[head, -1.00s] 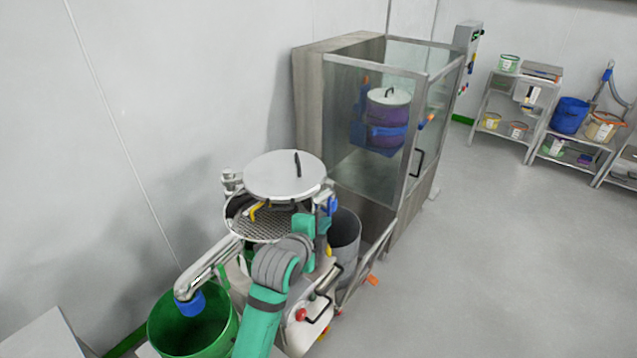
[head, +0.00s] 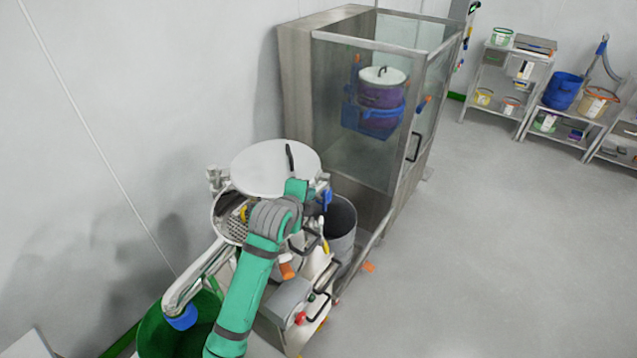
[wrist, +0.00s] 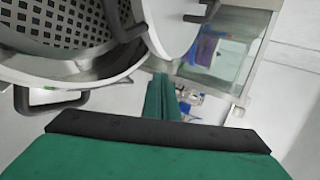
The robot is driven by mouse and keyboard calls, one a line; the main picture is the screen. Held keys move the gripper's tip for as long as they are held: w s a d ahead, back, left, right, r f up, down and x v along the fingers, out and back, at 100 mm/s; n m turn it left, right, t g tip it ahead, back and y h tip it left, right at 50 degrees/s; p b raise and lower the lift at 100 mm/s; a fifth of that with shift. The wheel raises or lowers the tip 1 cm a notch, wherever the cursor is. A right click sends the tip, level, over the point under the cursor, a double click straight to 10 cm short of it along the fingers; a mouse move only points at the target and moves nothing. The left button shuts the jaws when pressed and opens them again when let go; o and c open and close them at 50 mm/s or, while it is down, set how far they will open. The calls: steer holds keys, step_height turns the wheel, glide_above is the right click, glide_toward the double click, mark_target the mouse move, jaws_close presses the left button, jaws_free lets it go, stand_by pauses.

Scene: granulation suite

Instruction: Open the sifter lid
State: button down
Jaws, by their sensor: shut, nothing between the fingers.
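The sifter's lid (head: 262,168) is a pale round disc with a black handle (head: 290,157). It stands raised off the sifter body, and the perforated mesh (head: 230,226) shows below it at the front left. In the wrist view, the mesh (wrist: 60,22) and rim fill the upper left, with the lid (wrist: 170,25) right of them. My gripper (head: 297,188) is at the lid's right front edge in the head view. In the wrist view, its green fingers (wrist: 163,98) are together and empty, below the lid and right of the rim. Contact with the lid cannot be told.
A green bin (head: 175,335) stands under the sifter's spout (head: 195,285). A grey metal bin (head: 341,230) stands to the right. Behind it is a glass-sided cabinet (head: 350,115) with a purple lidded vessel (head: 381,95). Open floor lies to the right.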

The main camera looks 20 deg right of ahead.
mark_target(322, 180)
steer(key=shift+w+d+f, duration=0.3)
steer(key=shift+w+d, duration=0.45)
steer(key=shift+w, duration=0.25)
steer(key=shift+w+d+f, duration=0.3)
steer(key=shift+w+d, duration=0.5)
steer(key=shift+w, duration=0.15)
steer(key=shift+w+d+f, duration=0.3)
steer(key=shift+w+d, duration=0.45)
steer(key=shift+w, duration=0.25)
